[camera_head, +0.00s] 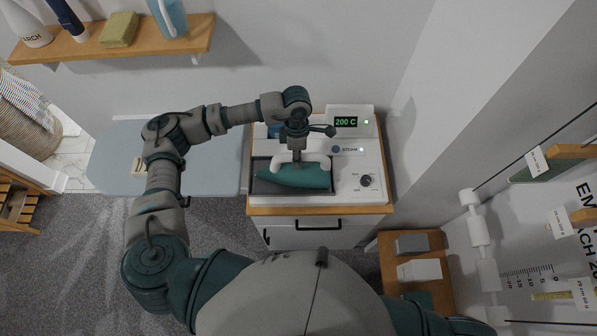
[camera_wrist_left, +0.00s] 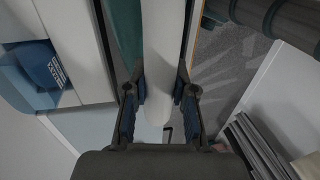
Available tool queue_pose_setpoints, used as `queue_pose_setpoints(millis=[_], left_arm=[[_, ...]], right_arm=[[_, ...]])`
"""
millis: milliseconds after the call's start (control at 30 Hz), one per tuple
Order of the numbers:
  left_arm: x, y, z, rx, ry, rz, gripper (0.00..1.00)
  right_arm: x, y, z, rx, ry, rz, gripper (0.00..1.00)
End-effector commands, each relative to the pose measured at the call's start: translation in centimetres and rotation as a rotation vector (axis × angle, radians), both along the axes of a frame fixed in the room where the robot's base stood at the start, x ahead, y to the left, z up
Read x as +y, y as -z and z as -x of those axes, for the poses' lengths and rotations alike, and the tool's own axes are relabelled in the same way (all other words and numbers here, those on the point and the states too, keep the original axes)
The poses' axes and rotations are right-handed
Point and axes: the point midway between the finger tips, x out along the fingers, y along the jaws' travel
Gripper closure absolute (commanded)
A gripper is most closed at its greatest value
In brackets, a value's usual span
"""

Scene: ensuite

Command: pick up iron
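The iron (camera_head: 293,180) has a teal body and a white handle. It lies in the dark tray of the white steam station (camera_head: 346,180), which has a green "200 C" display. My left gripper (camera_head: 297,155) is above the iron, pointing down at its handle. In the left wrist view, the white handle (camera_wrist_left: 162,60) runs between the two fingers of my left gripper (camera_wrist_left: 161,85), and the fingertips look close against both its sides. The teal body shows beside it. My right gripper is out of view.
An ironing board (camera_head: 110,165) is left of the station's drawer cabinet (camera_head: 318,236). A wall shelf (camera_head: 180,42) holds bottles and a sponge at upper left. A small wooden stand (camera_head: 438,243) with boxes is at right. A white wall is behind the station.

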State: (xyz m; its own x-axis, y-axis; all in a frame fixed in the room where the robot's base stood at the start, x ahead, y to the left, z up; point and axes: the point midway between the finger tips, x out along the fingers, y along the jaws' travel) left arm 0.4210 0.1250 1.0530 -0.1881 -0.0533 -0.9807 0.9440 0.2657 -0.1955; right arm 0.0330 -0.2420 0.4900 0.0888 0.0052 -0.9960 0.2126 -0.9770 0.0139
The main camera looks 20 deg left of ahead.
Motion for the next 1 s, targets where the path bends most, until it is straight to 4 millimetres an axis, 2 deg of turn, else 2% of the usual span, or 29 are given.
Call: queue_pose_setpoints(millis=[567,700,1000], left_arm=[[0.0,-0.5,0.0,-0.002,0.000,0.001,1.00],[0.0,-1.0,-0.1,-0.003,0.000,0.001,1.00],[0.0,-3.2,-0.1,-0.006,-0.001,0.002,1.00]], right_arm=[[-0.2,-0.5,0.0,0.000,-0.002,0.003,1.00],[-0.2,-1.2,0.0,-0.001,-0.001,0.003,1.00],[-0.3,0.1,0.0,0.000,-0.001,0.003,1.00]])
